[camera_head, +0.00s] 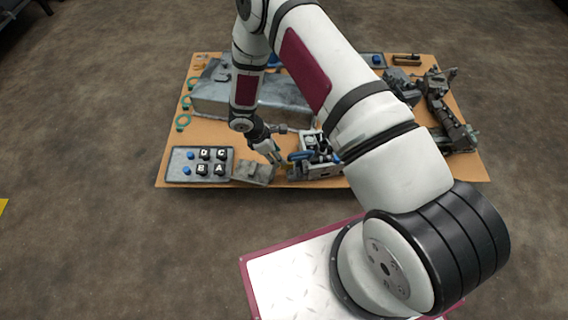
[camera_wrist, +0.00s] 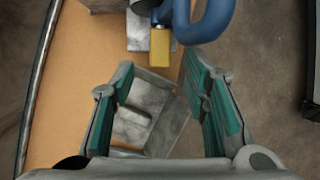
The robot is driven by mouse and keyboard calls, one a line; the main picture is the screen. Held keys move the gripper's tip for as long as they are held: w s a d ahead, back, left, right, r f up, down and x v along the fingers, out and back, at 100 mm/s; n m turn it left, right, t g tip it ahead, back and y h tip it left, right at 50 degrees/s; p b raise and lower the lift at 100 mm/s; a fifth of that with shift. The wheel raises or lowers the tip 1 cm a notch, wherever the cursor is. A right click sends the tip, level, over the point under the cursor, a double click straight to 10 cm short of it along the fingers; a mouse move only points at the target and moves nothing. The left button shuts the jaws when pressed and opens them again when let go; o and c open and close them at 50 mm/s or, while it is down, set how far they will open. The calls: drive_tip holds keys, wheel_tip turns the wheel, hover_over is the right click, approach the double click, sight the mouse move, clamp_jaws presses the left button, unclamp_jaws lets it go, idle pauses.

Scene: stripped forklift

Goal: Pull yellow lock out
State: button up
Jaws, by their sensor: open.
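The yellow lock (camera_wrist: 160,47) is a small yellow block at the top middle of the wrist view, beside a thick blue curved part (camera_wrist: 207,22). My gripper (camera_wrist: 165,95) is open, with teal-padded fingers to the left and right. The lock lies beyond the fingertips, roughly in line with the gap, and nothing is held. In the head view my gripper (camera_head: 275,155) hangs over the front part of the board, just left of the assembly with blue parts (camera_head: 302,156).
A grey metal block (camera_wrist: 150,110) lies below the fingers, near the board's edge. A tray (camera_head: 177,155) with black lettered cubes and blue knobs stands left. A large grey housing (camera_head: 212,98) lies behind, and dark mechanical parts (camera_head: 455,130) stand right on the orange board (camera_head: 168,183).

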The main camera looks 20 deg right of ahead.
drive_tip(key=b+x, duration=0.2)
drive_tip(key=x, duration=0.4)
drive_tip(key=shift+d+f, duration=0.1)
drive_tip(key=shift+f, duration=0.15)
clamp_jaws()
